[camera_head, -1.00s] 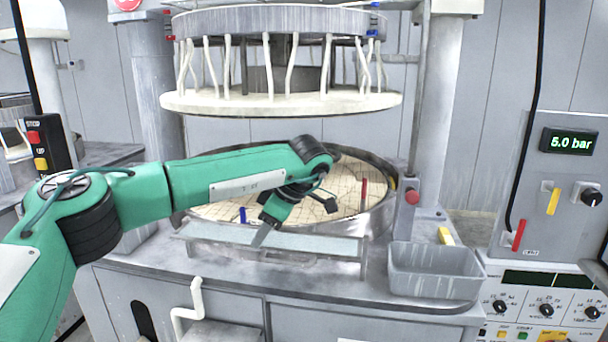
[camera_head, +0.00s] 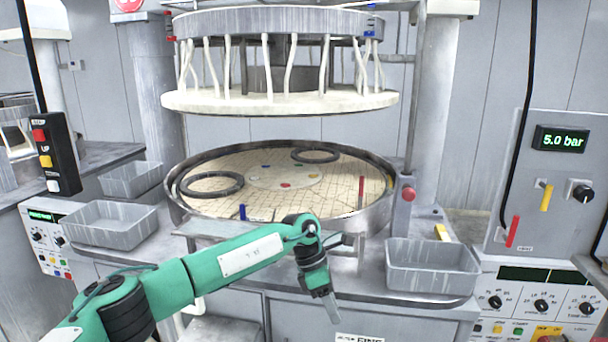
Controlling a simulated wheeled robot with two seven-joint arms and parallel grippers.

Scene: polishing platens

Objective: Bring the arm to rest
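My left arm comes in from the lower left. Its gripper (camera_head: 325,292) hangs in front of the machine's front edge, pointing down, below the platen (camera_head: 330,178). The fingers are small and seen from the side, so I cannot tell whether they are open or shut. I see nothing clearly held in them. My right gripper is not in view. The round tiled platen carries two dark rings, one at the left (camera_head: 211,184) and one at the back (camera_head: 316,155).
A raised upper plate (camera_head: 280,101) hangs above the platen. Grey bins stand at the left (camera_head: 111,224) and right (camera_head: 432,267). A hanging button box (camera_head: 54,154) is at the left. A control panel (camera_head: 560,185) reads 5.0 bar at the right.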

